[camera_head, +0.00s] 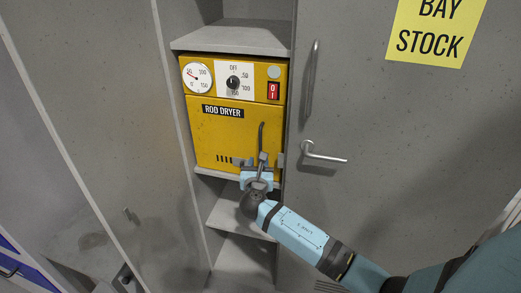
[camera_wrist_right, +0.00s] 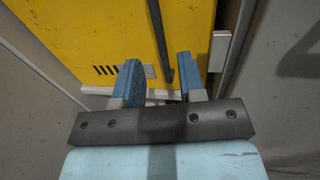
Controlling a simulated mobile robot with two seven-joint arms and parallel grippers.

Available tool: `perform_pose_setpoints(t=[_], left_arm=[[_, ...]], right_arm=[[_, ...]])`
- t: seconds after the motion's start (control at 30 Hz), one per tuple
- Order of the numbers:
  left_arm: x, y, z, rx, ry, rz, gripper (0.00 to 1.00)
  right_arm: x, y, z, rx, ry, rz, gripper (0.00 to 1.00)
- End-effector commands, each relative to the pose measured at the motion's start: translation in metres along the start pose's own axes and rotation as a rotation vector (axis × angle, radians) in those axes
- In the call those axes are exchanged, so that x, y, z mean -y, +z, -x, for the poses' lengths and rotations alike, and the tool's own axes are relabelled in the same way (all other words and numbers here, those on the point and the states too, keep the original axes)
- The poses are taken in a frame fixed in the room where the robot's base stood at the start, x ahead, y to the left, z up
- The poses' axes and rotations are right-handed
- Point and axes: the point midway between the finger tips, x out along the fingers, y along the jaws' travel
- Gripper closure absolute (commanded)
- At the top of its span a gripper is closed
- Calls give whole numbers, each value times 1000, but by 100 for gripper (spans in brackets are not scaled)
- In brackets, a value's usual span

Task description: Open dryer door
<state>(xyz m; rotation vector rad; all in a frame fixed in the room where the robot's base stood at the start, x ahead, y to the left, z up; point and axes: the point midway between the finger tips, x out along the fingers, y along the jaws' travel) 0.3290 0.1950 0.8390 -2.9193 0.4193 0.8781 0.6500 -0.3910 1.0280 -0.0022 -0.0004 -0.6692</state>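The yellow rod dryer (camera_head: 232,85) stands in a shelf bay, with its door (camera_head: 218,135) shut. A dark upright bar handle (camera_head: 262,136) is on the right side of the door. My right gripper (camera_head: 257,163) is at the handle's lower end. In the right wrist view the gripper (camera_wrist_right: 160,78) is open, with one blue finger on each side of the handle (camera_wrist_right: 160,42). Gaps show between the handle and both fingers. I cannot tell how deep the handle sits between them. My left gripper is not in view.
A grey cabinet door with a lever handle (camera_head: 325,155) and a yellow sign (camera_head: 434,30) is close on the right. Grey panels stand on the left. A shelf (camera_head: 238,218) lies below the dryer. A small latch block (camera_wrist_right: 219,50) is beside the dryer door's right edge.

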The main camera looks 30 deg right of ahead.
Motion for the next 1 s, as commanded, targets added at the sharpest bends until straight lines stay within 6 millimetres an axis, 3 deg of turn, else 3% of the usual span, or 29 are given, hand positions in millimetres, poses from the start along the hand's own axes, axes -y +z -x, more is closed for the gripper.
perform_pose_setpoints(t=[0.1, 0.33, 0.5, 0.77, 0.8, 0.93, 1.0], left_arm=[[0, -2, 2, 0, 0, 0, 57], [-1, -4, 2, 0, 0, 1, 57], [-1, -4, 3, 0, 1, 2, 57], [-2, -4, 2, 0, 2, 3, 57], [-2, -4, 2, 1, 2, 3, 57], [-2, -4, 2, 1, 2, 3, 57], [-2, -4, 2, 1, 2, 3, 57]], right_arm=[[0, 2, -26, 1, -1, -1, 63], [0, 0, -62, 0, 0, -1, 63], [0, -1, -72, -1, 1, -1, 63], [0, 0, -74, -1, 2, -2, 63], [0, 0, -74, -1, 2, -2, 66], [0, -1, -74, -1, 2, -2, 96], [0, -1, -73, -1, 2, -2, 100]])
